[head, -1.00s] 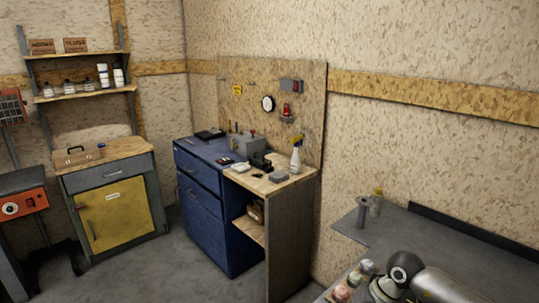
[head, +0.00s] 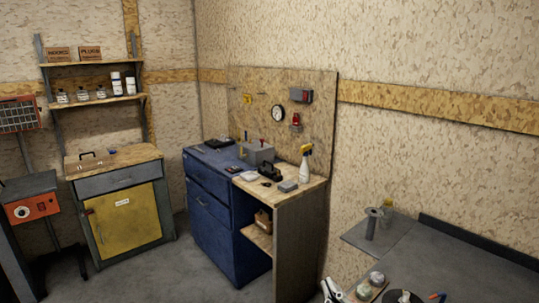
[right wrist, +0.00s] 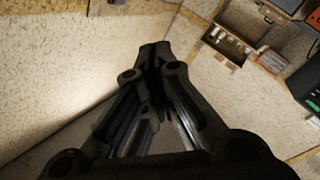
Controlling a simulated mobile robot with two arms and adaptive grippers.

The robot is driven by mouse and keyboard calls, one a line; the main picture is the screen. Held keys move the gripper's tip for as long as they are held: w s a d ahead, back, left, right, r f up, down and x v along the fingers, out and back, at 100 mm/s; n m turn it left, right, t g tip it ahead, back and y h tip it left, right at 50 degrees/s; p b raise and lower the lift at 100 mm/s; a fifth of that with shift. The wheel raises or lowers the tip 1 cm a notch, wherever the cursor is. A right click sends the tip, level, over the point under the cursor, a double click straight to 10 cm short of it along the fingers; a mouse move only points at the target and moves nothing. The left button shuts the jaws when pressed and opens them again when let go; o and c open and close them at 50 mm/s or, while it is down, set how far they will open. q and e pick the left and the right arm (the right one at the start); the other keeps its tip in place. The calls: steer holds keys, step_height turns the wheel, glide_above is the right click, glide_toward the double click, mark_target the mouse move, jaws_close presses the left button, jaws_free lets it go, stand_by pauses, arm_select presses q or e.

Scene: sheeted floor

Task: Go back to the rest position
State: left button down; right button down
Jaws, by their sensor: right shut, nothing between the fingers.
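My right gripper (right wrist: 155,52) shows in the right wrist view. Its black fingers are closed together, with nothing between them, and they touch nothing that I can see. My left gripper is in neither view.
A grey worktop (head: 450,262) at lower right holds several small containers (head: 376,279) and a spool-like post (head: 371,224). A blue drawer cabinet (head: 222,217) with a spray bottle (head: 305,167) on its side top stands mid-view. A yellow-doored cabinet (head: 124,220) is left. Floor between is clear.

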steer(key=s+d+f+m+g+h, duration=0.3)
steer(key=s+d+f+g, duration=0.15)
steer(key=f, duration=0.25)
steer(key=s+d+f+m+g+h, duration=0.2)
steer(key=s+d+f+m+g, duration=0.15)
steer(key=s+f, duration=0.3)
steer(key=s+f+m+g+y, duration=0.1)
steer(key=s+f+g, duration=0.3)
steer(key=s, duration=0.4)
steer(key=s+f+g, duration=0.3)
steer(key=s+f, duration=0.1)
steer(key=s, duration=0.4)
step_height(320, 180, down, 26)
steer(key=a+g+b, duration=0.1)
steer(key=s+d+f+g+b, duration=0.1)
steer(key=s+d+f, duration=0.2)
steer(key=s+f, duration=1.5)
steer(key=shift+f+g, duration=0.3)
steer(key=shift+s+d, duration=0.1)
steer(key=shift+s, duration=0.1)
